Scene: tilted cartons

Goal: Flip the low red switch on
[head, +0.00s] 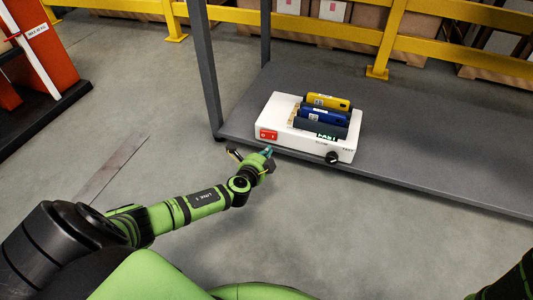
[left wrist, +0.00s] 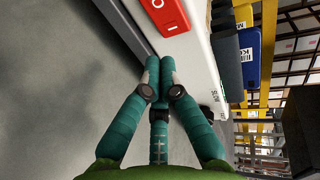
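The red switch (head: 268,134) is on the front left of a white box (head: 345,147), which rests on a dark grey shelf. In the left wrist view the red switch (left wrist: 165,14) shows at the top, with white O and I marks; which side is pressed I cannot tell. My left gripper (head: 268,152) is just in front of and below the switch. Its teal fingers (left wrist: 160,66) are together with nothing between them. The fingertips appear apart from the switch, close to the box's lower front edge. My right gripper is out of view.
A black knob (head: 333,157) sits on the box's front right. Yellow (head: 328,102), blue (head: 324,115) and dark (head: 320,129) cylinders lie on top of the box. A dark upright post (head: 208,70) stands left of it. The shelf (head: 430,179) is clear to the right.

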